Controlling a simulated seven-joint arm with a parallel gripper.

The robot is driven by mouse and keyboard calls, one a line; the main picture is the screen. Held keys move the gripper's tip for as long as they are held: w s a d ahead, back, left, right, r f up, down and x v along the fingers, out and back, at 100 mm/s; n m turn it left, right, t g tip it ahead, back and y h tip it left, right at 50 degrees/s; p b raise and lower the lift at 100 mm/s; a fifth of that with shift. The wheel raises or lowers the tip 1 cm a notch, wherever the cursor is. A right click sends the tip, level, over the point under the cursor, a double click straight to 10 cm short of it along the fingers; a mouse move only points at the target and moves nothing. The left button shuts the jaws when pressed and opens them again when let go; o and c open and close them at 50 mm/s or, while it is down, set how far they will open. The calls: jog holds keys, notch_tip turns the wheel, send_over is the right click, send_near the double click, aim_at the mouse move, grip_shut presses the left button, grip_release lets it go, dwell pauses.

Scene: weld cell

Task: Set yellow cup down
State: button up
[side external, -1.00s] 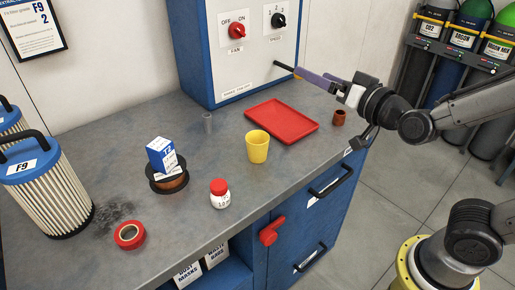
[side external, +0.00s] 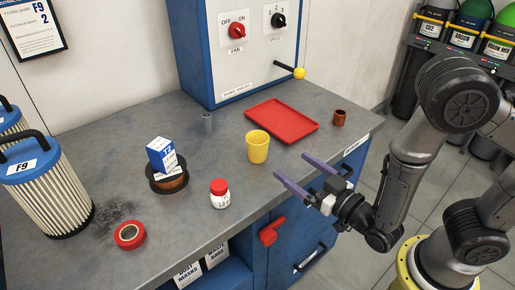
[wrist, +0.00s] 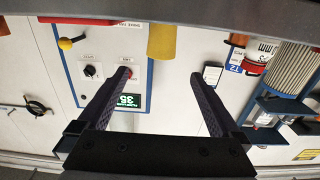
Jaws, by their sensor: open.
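The yellow cup (side external: 257,148) stands upright on the grey bench, just in front of the red tray (side external: 282,121). It also shows in the wrist view (wrist: 162,40), at the top, beyond and between my fingertips. My gripper (side external: 291,165) is open and empty, at the bench's front edge to the lower right of the cup. Its two purple-grey fingers point toward the cup and are apart from it. In the wrist view, both fingers (wrist: 161,74) are spread with nothing between them.
A red-capped bottle (side external: 220,194), a spool with a blue-white box (side external: 161,155) on it and red tape (side external: 130,235) lie left. The control cabinet's yellow-knobbed lever (side external: 299,73) juts out.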

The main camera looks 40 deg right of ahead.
aim_at(265, 144)
jog(key=w, duration=0.6)
jog(key=shift+w, duration=0.1)
jog(key=shift+w+a+r, duration=0.1)
jog(key=shift+w+r, duration=0.05)
jog(key=shift+w, duration=1.25)
jog(key=shift+w+a+r, duration=0.1)
jog(key=shift+w+r, duration=0.05)
jog(key=shift+w, duration=1.2)
jog(key=c, duration=1.4)
jog(key=shift+r, duration=0.1)
